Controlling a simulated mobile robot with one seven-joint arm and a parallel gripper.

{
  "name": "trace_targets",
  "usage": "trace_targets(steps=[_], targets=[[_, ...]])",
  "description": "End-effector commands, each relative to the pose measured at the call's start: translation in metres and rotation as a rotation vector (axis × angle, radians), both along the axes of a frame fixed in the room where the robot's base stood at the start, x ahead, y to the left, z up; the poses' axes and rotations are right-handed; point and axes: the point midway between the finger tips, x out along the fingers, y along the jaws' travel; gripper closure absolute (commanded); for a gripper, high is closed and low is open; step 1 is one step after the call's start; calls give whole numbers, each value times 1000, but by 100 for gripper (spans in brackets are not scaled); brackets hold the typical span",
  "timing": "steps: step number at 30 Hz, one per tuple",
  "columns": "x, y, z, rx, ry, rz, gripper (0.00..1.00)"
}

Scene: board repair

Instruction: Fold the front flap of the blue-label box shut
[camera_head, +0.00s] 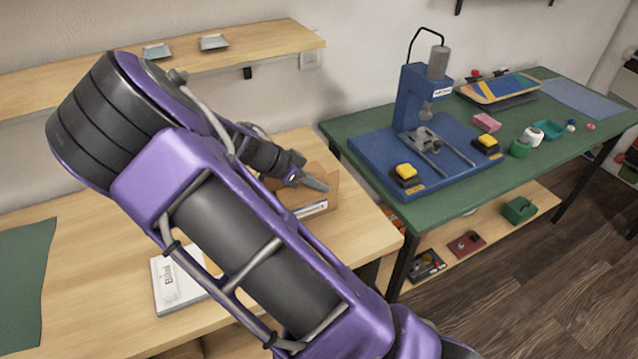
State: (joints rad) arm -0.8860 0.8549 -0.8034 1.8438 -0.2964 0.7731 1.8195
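An open-looking brown cardboard box (330,197) stands on the right part of the wooden table. A white label with a blue strip (312,208) is on its front side. My purple and black arm crosses the view and hides the box's left part. My gripper (324,187) is over the box, with its grey fingertips at or just above the top edge. I cannot tell whether they touch the box or a flap. The fingers overlap from this angle, so their opening is unclear. The front flap's position is not clear either.
A wooden shelf (270,42) runs along the wall. To the right, a green-topped bench (372,181) holds a blue press (411,98) and small parts.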

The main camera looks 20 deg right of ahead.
Motion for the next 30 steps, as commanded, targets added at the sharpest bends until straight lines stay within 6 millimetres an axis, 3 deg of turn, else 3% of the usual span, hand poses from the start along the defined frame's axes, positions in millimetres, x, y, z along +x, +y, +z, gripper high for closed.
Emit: trace_targets(steps=[30], targets=[[24,4,-12,-141,709,0,100]])
